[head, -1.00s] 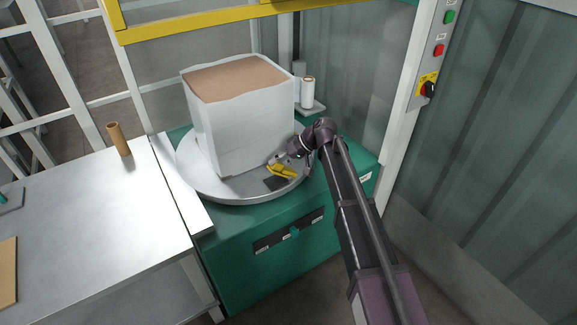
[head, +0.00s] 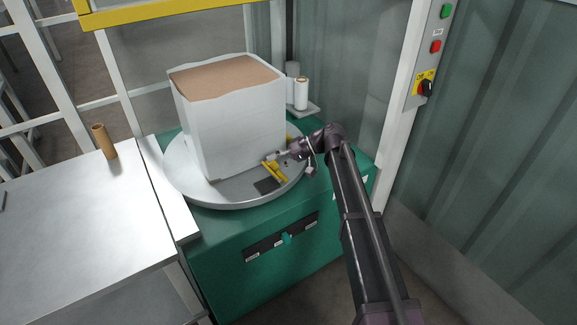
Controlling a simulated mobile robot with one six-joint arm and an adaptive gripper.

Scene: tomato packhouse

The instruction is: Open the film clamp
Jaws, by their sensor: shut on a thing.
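The film clamp is a small yellow bar (head: 274,171) on the grey turntable (head: 185,192), at the front right foot of the white-wrapped box stack (head: 235,125). A dark square plate (head: 267,185) lies beside it. My gripper (head: 281,158) reaches in from the right, low over the turntable, and is shut on the yellow clamp. The fingertips are small here, so the exact contact is hard to see. A second bit of yellow shows behind my gripper, partly hidden.
A green machine base (head: 250,245) with a control strip carries the turntable. A white film roll (head: 301,94) stands behind. A white table (head: 75,220) with a cardboard tube (head: 104,141) is at left. A white post with a switch box (head: 432,50) stands at right.

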